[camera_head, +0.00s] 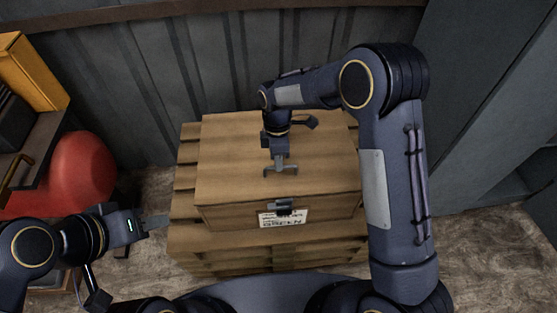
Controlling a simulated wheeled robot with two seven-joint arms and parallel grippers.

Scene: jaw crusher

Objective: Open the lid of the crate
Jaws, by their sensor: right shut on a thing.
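The wooden crate (222,217) stands on a wooden pallet in the middle of the view. Its flat lid (235,165) is down, with no gap visible at the front edge. A dark latch (284,206) and a white label sit on the crate's front. My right gripper (281,168) points down at the middle of the lid. It is shut on a small grey handle on the lid top; the contact is small and hard to make out. My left gripper (156,222) is to the left of the crate, apart from it, its fingers pointing right; their opening is unclear.
The pallet (205,243) sticks out around the crate. A red rounded object (82,170) and a shelf with a yellow case (30,72) are at the left. A corrugated wall (150,80) stands close behind. Bare floor (480,255) lies at the right.

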